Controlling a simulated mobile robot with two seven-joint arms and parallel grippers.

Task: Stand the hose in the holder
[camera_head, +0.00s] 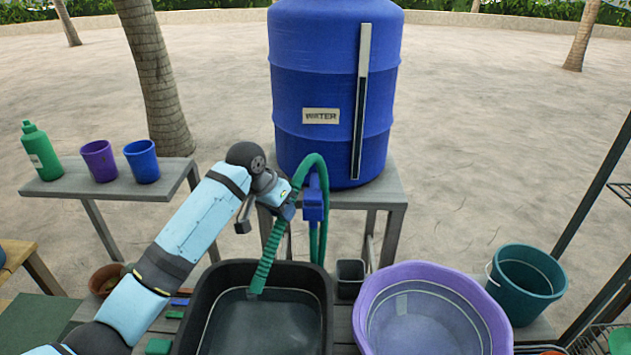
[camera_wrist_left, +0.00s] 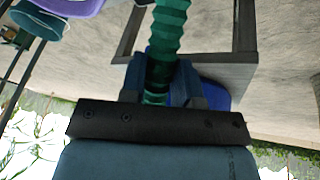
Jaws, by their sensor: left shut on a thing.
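The green ribbed hose (camera_head: 266,262) arches over beside the water tank, and its free end hangs down over the black basin. My left gripper (camera_head: 287,211) is shut around the hose below the arch. In the left wrist view the hose (camera_wrist_left: 168,35) runs between the two blue fingers of the gripper (camera_wrist_left: 160,82). A blue bracket-like fitting (camera_head: 314,203) sits right of the gripper, in front of the tank; I cannot tell if it is the holder. A small dark square cup (camera_head: 350,272) stands between the basins. My right gripper is out of view.
The blue water tank (camera_head: 305,85) stands on a grey stand behind. A black basin (camera_head: 183,327) and a purple tub (camera_head: 500,322) fill the front bench. A teal bucket (camera_head: 528,285) is at right. A side table (camera_head: 75,186) holds a green bottle and two cups.

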